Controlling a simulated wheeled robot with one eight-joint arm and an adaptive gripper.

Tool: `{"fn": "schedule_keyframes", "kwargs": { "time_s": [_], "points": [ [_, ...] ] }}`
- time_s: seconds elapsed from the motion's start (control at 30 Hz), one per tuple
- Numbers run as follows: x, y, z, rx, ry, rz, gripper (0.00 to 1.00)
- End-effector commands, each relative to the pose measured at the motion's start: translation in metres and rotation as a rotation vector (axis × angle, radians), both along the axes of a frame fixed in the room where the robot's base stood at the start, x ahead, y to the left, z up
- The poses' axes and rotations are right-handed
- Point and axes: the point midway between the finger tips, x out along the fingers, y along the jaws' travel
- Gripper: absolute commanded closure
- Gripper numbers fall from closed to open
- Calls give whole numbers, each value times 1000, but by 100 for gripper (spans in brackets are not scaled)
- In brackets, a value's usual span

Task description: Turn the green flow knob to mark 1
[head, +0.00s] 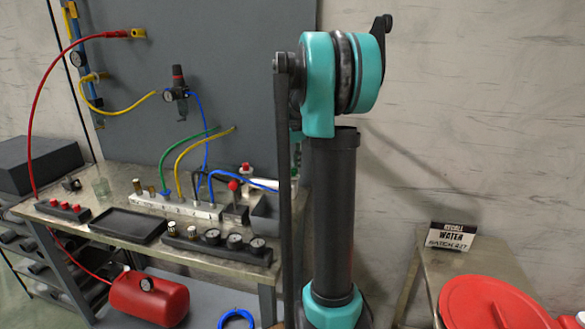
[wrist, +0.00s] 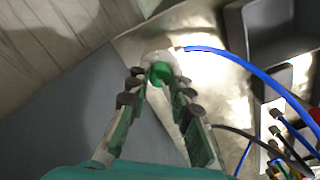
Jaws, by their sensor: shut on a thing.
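The green flow knob (wrist: 160,72) is on the end of a pale, whitish body (wrist: 163,100) in the wrist view. My gripper (wrist: 159,80) has one finger on each side of the knob and is shut on it near the fingertips. A blue hose (wrist: 208,50) leads away from the body near the knob. I cannot read any marks or the knob's angle. In the head view a white piece (head: 260,184) shows at the right end of the bench, partly behind my arm; my gripper and the knob are hidden there.
The bench (head: 75,225) carries a white manifold with coloured hoses (head: 190,207), a dark tray (head: 128,224) and a row of gauges (head: 215,243). A grey panel (head: 220,80) stands behind. A red tank (head: 148,300) is below. A side table with a sign (head: 452,240) stands right.

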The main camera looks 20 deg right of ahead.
Motion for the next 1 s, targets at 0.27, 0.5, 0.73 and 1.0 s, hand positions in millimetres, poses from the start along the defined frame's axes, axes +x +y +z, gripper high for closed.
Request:
{"fn": "schedule_keyframes", "kwargs": {
  "time_s": [0.27,0.5,0.73,1.0],
  "points": [
    [1,0,0,0,-2,33,100],
    [1,0,0,0,-3,34,100],
    [1,0,0,0,-2,33,59],
    [0,0,0,0,-1,33,58]
  ]
}}
